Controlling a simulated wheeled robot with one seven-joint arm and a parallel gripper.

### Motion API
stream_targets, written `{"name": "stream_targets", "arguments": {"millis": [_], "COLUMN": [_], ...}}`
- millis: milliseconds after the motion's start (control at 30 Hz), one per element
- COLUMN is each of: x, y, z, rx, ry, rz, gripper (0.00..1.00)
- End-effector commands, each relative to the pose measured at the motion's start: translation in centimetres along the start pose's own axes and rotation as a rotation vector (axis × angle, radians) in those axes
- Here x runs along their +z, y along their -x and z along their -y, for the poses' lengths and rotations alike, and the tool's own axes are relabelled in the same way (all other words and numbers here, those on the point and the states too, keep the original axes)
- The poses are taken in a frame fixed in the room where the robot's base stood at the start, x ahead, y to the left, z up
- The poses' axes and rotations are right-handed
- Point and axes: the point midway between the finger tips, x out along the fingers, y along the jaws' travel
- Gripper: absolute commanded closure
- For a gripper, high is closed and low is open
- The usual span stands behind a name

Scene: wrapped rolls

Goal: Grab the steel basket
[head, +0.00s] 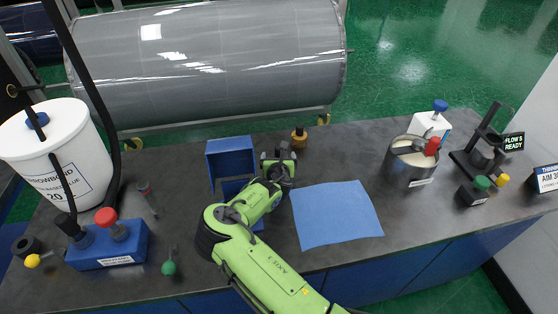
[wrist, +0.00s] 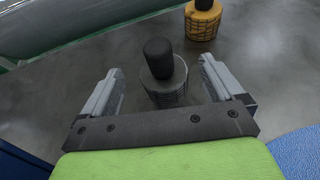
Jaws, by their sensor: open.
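The steel basket (wrist: 166,92) is a small grey mesh cylinder with a black knob on top. In the wrist view it stands upright on the dark counter, between and slightly ahead of the two fingers. My gripper (wrist: 161,72) is open, with a gap to the basket on each side. In the head view my gripper (head: 279,163) is low over the counter, right of a blue open box, and the steel basket cannot be made out there.
A yellow basket with a black knob (wrist: 202,20) stands just beyond; it also shows in the head view (head: 299,138). The blue box (head: 231,158) is close on the left. A blue cloth (head: 336,213) lies to the right. A steel pot (head: 409,165) stands farther right.

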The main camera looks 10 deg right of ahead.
Motion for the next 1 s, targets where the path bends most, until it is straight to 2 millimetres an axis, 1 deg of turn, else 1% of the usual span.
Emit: {"name": "stream_targets", "arguments": {"millis": [33, 100, 200, 433, 467, 833, 1000], "x": [-0.2, -0.2, -0.2, -0.1, -0.1, -0.1, 0.0], "y": [-1.2, -2.4, -3.4, -3.6, -3.6, -3.6, -3.6], "z": [0.1, 0.2, 0.2, 0.2, 0.2, 0.2, 0.2], "rx": [0.001, 0.000, -0.001, -0.002, -0.002, -0.002, -0.002], "ry": [0.000, -0.001, -0.003, -0.005, -0.005, -0.005, -0.005], "rz": [0.002, 0.002, 0.001, 0.000, 0.000, 0.000, 0.000], "gripper": [0.06, 0.06, 0.06, 0.06, 0.07, 0.64, 0.65]}}
